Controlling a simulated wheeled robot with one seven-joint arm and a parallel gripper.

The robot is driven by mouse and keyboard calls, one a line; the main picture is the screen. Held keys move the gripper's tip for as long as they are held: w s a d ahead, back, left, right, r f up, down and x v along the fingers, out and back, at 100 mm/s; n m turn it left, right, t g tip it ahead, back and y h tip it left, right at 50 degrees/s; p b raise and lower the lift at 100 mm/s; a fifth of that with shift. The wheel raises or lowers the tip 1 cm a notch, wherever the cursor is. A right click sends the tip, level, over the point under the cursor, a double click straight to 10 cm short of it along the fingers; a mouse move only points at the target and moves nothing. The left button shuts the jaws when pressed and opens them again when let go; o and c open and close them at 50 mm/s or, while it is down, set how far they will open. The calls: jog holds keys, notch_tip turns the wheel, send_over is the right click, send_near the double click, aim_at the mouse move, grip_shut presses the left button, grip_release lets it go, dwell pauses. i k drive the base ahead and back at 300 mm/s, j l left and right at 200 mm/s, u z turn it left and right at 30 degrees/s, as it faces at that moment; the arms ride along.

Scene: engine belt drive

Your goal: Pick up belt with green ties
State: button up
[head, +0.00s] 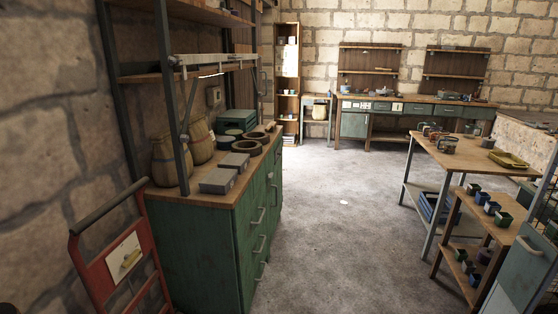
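I cannot make out a belt with green ties anywhere in the head view. Some round brown items (246,147) lie on the top of the green cabinet (212,249) at the left, but I cannot tell what they are. My gripper and arm are not in view.
A red hand truck (113,262) stands at the lower left. Wooden tables (463,155) and a low shelf with small dark pots (491,207) stand at the right. A long workbench (404,122) lines the back wall. The concrete floor (335,220) between them is open.

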aim_at(255, 148)
jog(key=i+l, duration=0.15)
jog(key=i, duration=0.8)
jog(key=i+l, duration=0.1)
jog(key=i, duration=0.85)
jog(key=i+u, duration=0.2)
jog(key=i, duration=0.7)
jog(key=i+l+u, duration=0.2)
jog(key=i, duration=0.65)
